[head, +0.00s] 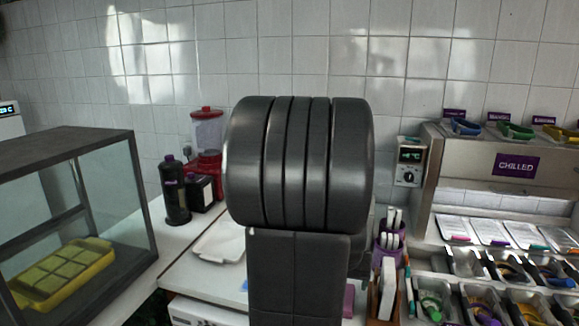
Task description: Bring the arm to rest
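A large dark grey, ribbed part of my own arm fills the middle of the head view, with a dark column below it. It hides part of the white counter (185,290) and whatever is behind it. My gripper does not show in this view, so neither its fingers nor anything in them can be seen.
Left is a glass case (75,200) with a yellow tray (62,280). A dark bottle (174,190), a red-based blender (207,135) and a white tray (220,241) stand on the counter. Right are a chilled topping unit (500,190) and a purple utensil holder (389,240).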

